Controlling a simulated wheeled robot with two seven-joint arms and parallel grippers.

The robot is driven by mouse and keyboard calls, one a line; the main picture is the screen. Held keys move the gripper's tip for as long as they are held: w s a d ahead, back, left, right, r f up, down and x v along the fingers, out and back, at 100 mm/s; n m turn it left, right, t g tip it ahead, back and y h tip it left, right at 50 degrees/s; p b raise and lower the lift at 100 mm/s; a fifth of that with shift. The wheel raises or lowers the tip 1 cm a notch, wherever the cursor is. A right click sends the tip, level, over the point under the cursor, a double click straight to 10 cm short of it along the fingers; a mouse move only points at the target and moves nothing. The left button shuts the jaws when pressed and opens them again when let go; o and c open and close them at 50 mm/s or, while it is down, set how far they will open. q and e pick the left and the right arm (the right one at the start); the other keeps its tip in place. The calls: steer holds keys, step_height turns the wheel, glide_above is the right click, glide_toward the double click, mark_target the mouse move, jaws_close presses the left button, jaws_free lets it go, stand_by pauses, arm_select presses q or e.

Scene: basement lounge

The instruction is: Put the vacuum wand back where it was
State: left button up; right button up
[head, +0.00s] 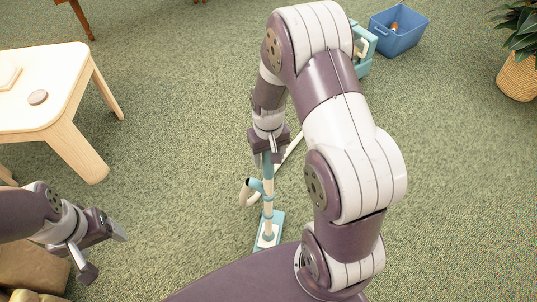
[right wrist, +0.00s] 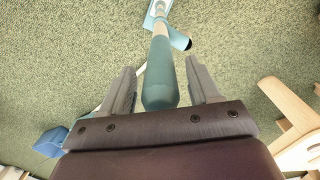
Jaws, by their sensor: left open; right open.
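The vacuum wand (head: 267,205) stands nearly upright on the green carpet, with a teal and white tube and a flat teal floor head (head: 269,232) at its foot. My right gripper (head: 270,152) is at the wand's top end. In the right wrist view, the teal grip (right wrist: 160,80) lies between the two open fingers of my right gripper (right wrist: 162,88), with gaps on both sides. A pale hose (head: 291,150) runs from the wand towards the teal vacuum body (head: 364,48), which my right arm partly hides. My left gripper (head: 104,250) is open and empty at lower left.
A blue bin (head: 399,35) and a plant in a woven basket (head: 518,77) are at the back right. Open carpet lies around the wand.

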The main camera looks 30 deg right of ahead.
step_height(320, 180, up, 11)
steer(key=shift+r+p, duration=0.15)
steer(key=shift+p, duration=0.9)
steer(key=s+a+r+n+t, duration=0.1)
steer(key=s+a+r, duration=0.1)
steer(key=s+a, duration=0.3)
steer(key=s, duration=0.4)
steer(key=shift+a+n, duration=0.15)
steer(key=shift+n, duration=0.15)
